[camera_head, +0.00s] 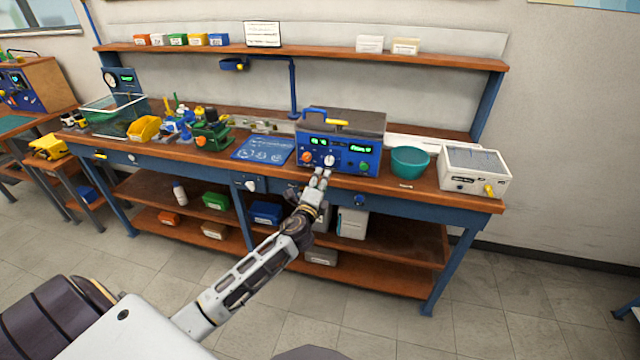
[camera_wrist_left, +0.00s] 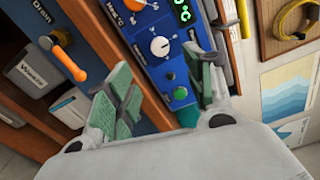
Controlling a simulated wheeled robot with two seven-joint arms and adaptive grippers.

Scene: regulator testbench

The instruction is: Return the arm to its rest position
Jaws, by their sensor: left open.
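My left arm reaches from the lower left of the head view to the front edge of the workbench. My left gripper (camera_head: 321,174) is at the front of the blue control box (camera_head: 345,158), just below its knobs. In the left wrist view the gripper (camera_wrist_left: 160,92) has its two green-padded fingers spread apart with nothing between them. Beyond the fingers are a white knob (camera_wrist_left: 160,46) and a green button (camera_wrist_left: 180,93) on the blue panel. I cannot tell whether a finger touches the panel. My right gripper is not in view.
A teal bowl (camera_head: 409,162) and a white box (camera_head: 473,170) stand right of the control box. A blue mat (camera_head: 263,150) lies left of it. An orange handle (camera_wrist_left: 66,56) sticks out near the gripper. The floor (camera_head: 500,300) in front is clear.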

